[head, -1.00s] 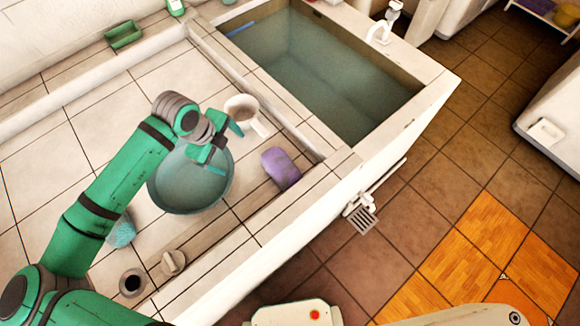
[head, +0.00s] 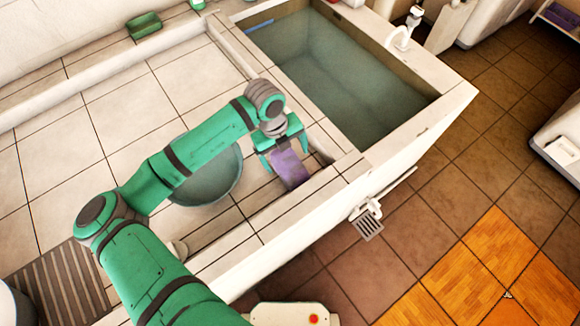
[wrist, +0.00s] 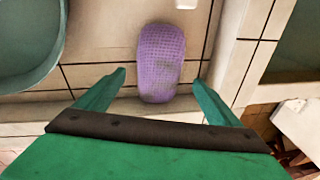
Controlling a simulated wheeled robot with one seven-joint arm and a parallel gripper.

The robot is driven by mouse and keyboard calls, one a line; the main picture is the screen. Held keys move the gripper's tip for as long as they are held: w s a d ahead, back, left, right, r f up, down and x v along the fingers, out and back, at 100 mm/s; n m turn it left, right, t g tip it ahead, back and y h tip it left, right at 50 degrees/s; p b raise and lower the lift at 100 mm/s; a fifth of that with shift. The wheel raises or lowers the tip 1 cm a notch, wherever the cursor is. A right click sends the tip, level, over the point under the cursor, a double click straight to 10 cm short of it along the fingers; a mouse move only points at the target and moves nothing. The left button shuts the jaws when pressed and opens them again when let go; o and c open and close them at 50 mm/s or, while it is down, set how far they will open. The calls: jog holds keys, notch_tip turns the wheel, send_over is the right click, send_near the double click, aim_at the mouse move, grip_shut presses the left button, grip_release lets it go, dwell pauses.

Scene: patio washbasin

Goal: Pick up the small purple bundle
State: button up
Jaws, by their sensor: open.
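The small purple bundle (head: 291,170) lies on the tiled counter beside the raised ledge of the sink. In the wrist view the bundle (wrist: 161,62) looks like a rolled, textured cloth, lying lengthwise ahead of my gripper. My gripper (head: 284,160) is open above the bundle, with one finger on either side of it in the head view. In the wrist view the fingers of my gripper (wrist: 160,80) stand apart with the bundle's near end between them. I see no contact, and the gripper hides part of the bundle in the head view.
A round teal basin (head: 215,175) stands left of the bundle, partly behind my arm; it also shows in the wrist view (wrist: 25,45). A water-filled sink (head: 340,75) lies to the right behind a low ledge. A green soap dish (head: 144,26) sits at the back.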

aim_at(288, 165)
jog(key=shift+s+d+f, duration=0.1)
jog(key=shift+d+f, duration=0.1)
jog(key=shift+f, duration=1.15)
jog(key=shift+d+f, duration=0.15)
jog(key=shift+f, duration=1.15)
jog(key=shift+c, duration=0.6)
jog(key=c, duration=1.1)
jog(key=shift+o, duration=0.2)
